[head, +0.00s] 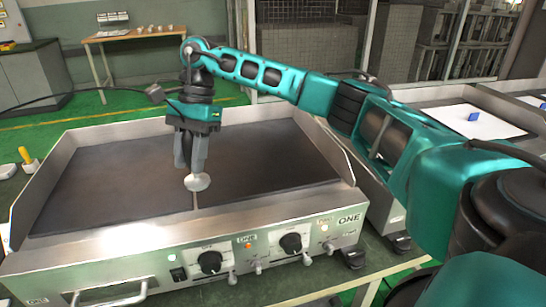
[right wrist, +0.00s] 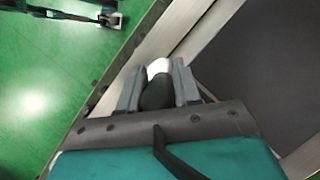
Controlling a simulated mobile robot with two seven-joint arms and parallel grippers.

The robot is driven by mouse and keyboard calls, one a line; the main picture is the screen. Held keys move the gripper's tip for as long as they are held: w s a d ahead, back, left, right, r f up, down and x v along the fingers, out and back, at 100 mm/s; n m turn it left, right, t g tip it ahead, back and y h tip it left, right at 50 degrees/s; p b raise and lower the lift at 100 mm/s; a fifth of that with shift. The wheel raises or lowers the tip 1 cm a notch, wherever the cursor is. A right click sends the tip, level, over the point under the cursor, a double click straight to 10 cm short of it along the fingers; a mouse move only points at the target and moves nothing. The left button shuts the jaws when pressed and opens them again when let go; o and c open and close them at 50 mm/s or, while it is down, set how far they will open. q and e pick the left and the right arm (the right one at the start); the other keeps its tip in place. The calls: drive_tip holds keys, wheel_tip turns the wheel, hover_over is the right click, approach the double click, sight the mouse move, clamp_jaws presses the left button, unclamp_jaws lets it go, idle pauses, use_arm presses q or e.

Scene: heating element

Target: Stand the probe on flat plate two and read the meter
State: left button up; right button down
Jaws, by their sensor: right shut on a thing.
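My right gripper (head: 191,160) points down over the dark plate of a steel griddle (head: 100,185) marked ONE. It is shut on the probe, whose pale round disc (head: 197,182) shows below the fingers. In the right wrist view the gripper (right wrist: 158,85) has the probe's black body (right wrist: 157,93) between its fingers, with a pale end beyond. I cannot tell whether the disc touches the plate or hangs above it. My left gripper is not in view.
Knobs (head: 210,262) and a drawer handle (head: 110,295) line the griddle's front. Raised steel walls edge its plate. Another steel unit with a white sheet (head: 460,122) and a blue piece (head: 473,117) stands at right, behind my arm.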

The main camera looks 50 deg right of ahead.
drive_tip(key=w+d+r+m+t+h+b, duration=0.15)
drive_tip(key=d+r+m, duration=0.25)
drive_tip(key=d+m, duration=0.45)
drive_tip(key=w+d+r+m+t+h+b, duration=0.1)
drive_tip(key=d+r+m+t+h, duration=0.15)
drive_tip(key=d+m, duration=0.6)
drive_tip(key=w+d+r+m+t+h+b, duration=0.15)
drive_tip(key=d+r+m+h, duration=0.35)
drive_tip(key=m, duration=0.6)
drive_tip(key=f+b, duration=0.1)
drive_tip(key=f, duration=0.6)
drive_tip(key=f+y+b, duration=0.1)
drive_tip(key=f+b, duration=0.1)
drive_tip(key=f, duration=0.4)
drive_tip(key=d+f+y+b, duration=0.1)
drive_tip(key=f+b, duration=0.1)
drive_tip(key=f, duration=0.5)
drive_tip(key=shift+s+f, duration=0.1)
drive_tip(key=shift+f, duration=0.25)
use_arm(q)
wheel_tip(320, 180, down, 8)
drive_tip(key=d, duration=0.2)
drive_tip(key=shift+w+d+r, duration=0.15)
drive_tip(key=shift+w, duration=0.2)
use_arm(e)
drive_tip(key=shift+r, duration=0.1)
drive_tip(key=c, duration=0.8)
unclamp_jaws()
drive_tip(key=shift+f, duration=0.2)
